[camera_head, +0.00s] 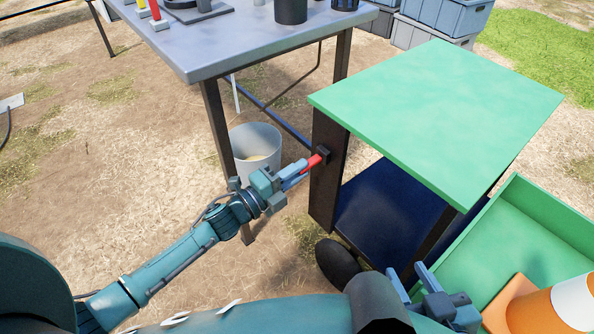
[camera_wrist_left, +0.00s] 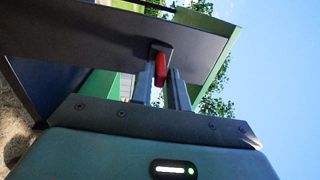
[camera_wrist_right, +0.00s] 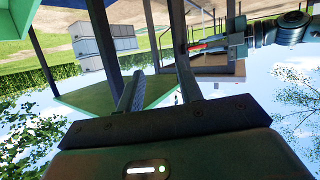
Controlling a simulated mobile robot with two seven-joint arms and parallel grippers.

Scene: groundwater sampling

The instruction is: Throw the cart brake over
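The cart (camera_head: 435,115) has a green top, dark posts and a blue lower shelf. Its red brake lever (camera_head: 314,163) sits on a dark bracket on the near left post. My left gripper (camera_head: 303,170) is at the lever. In the left wrist view the red lever (camera_wrist_left: 160,68) lies between the two fingertips, which are close together around it; exact contact is hard to see. My right gripper (camera_head: 407,272) is low in front of the cart. Its fingers are apart and empty, as the right wrist view also shows (camera_wrist_right: 160,72).
A grey table (camera_head: 225,40) with bottles and dark containers stands behind on the left. A bucket (camera_head: 256,145) is under its edge. A green tray (camera_head: 530,235) and an orange-white cone (camera_head: 555,305) are at the right. Grey crates (camera_head: 435,30) stand at the back.

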